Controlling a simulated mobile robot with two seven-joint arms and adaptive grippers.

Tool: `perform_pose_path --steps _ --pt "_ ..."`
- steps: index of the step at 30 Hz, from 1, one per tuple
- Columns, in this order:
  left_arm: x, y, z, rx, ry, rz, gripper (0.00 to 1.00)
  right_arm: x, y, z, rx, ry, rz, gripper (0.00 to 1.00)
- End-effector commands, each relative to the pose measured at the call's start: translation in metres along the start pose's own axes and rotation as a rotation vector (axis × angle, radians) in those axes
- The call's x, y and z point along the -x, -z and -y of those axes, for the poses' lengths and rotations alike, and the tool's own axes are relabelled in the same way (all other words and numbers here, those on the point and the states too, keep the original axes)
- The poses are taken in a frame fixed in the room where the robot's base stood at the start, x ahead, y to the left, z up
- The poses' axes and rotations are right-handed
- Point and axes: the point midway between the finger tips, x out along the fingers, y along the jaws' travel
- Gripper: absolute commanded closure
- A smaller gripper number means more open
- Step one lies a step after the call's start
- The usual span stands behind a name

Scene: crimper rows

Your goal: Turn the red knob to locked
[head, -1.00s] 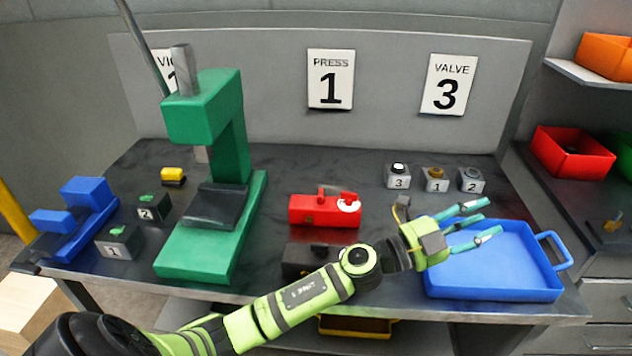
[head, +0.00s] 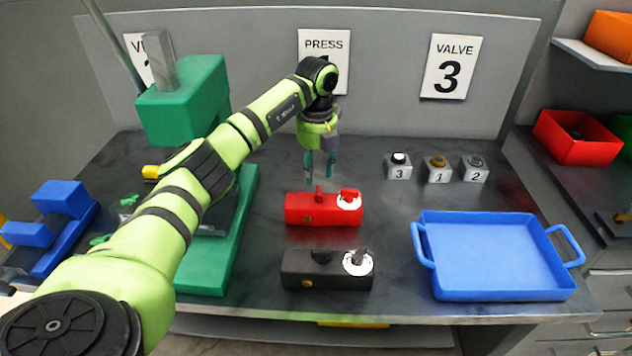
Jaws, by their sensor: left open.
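The red knob (head: 349,194) sits on a white dial at the right end of a red box (head: 312,211) on the bench. A small red post stands on the box's top, left of the dial. My left gripper (head: 320,172) points down just above and behind the red box, its teal fingers apart and empty. The fingers are left of the knob and do not visibly touch it. I cannot read any marks on the dial. My right gripper is not in view.
A black box (head: 316,270) with its own dial and dark knob stands in front of the red one. A blue tray (head: 428,282) is at the right. Several numbered button blocks (head: 437,172) stand behind it. A green press (head: 184,105) stands left, partly behind my arm.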

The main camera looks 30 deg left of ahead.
Motion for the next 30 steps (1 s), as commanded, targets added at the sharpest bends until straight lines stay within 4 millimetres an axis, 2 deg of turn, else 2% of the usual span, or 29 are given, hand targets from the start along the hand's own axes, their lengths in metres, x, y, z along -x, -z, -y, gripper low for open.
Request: perform_pose_path --steps 3,9,14,20,21,23,24,30 --pt "-0.018 0.001 0.001 -0.002 0.0 -0.004 0.56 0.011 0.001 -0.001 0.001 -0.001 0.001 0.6" --pt "-0.045 0.001 0.002 -0.004 0.002 -0.003 0.56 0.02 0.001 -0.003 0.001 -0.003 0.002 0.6" --pt "-0.054 0.001 0.002 -0.005 0.004 0.0 0.56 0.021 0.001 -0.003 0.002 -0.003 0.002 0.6" --pt "-0.055 0.001 0.002 -0.005 0.005 0.0 0.56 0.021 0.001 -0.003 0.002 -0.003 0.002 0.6" --pt "-0.055 0.001 0.002 -0.005 0.005 0.0 0.6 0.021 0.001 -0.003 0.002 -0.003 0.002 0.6" --pt "-0.055 0.001 0.002 -0.005 0.005 0.0 0.84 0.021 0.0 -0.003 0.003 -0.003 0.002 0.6" --pt "-0.055 0.001 0.002 -0.005 0.005 0.0 1.0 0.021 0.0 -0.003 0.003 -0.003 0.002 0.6" --pt "-0.055 0.001 0.002 -0.006 0.005 0.0 1.0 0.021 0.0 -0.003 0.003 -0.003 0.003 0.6"
